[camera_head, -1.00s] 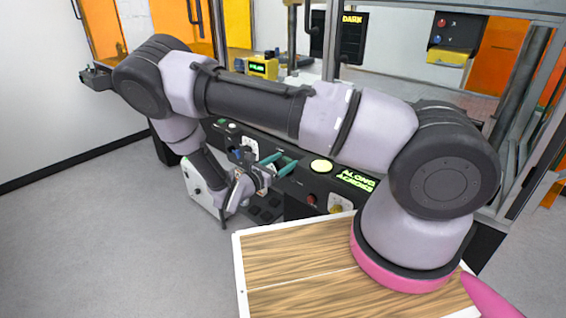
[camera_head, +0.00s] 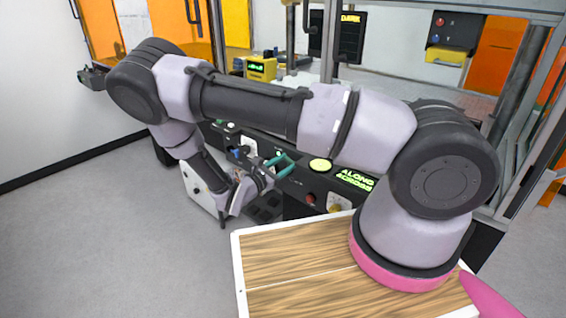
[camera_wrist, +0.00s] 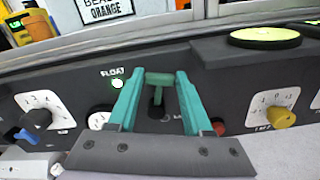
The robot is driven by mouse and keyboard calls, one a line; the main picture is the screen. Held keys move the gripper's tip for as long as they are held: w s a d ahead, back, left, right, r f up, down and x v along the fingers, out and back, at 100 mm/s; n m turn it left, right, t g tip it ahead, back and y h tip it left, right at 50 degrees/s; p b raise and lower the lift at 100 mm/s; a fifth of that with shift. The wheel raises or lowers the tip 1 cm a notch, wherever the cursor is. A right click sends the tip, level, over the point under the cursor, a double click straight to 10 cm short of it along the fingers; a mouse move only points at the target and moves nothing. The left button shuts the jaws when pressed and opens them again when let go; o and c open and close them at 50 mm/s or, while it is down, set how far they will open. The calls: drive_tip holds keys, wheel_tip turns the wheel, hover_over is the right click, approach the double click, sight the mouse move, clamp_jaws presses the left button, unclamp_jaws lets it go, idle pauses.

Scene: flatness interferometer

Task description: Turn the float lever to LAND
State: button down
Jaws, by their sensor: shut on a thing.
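The float lever (camera_wrist: 159,80) has a teal T-shaped handle on a dark stem and stands nearly upright in the wrist view. My gripper (camera_wrist: 159,77) has its two teal fingers on either side of the handle and is shut on it. The position lettering beside the lever is mostly hidden by my fingers, so LAND cannot be read. In the head view my gripper (camera_head: 280,166) is at the dark panel; the lever cannot be made out there.
A blue knob (camera_wrist: 27,135) and its white dial are at the left, and a yellow knob (camera_wrist: 281,117) is at the right. A red button (camera_wrist: 218,128) is close to my right finger. A round yellow-green pad (camera_wrist: 265,38) sits on the ledge above.

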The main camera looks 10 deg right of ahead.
sight(304, 177)
drive_tip(key=s+f+m, duration=0.1)
drive_tip(key=m, duration=0.3)
drive_tip(key=s+d+f+m, duration=0.1)
drive_tip(key=m, duration=0.2)
drive_tip(key=s+d+f+m, duration=0.1)
drive_tip(key=f+m, duration=0.1)
drive_tip(key=m, duration=0.2)
drive_tip(key=shift+s+d+f+m, duration=0.1)
drive_tip(key=shift+s+d+m, duration=0.1)
drive_tip(key=shift+s+m, duration=0.1)
drive_tip(key=shift+d+f+m, duration=0.1)
drive_tip(key=shift+f+m, duration=0.35)
drive_tip(key=shift+m, duration=0.4)
drive_tip(key=shift+f+m, duration=0.4)
drive_tip(key=shift+m, duration=0.45)
drive_tip(key=shift+f, duration=0.1)
drive_tip(key=shift+c, duration=1.6)
unclamp_jaws()
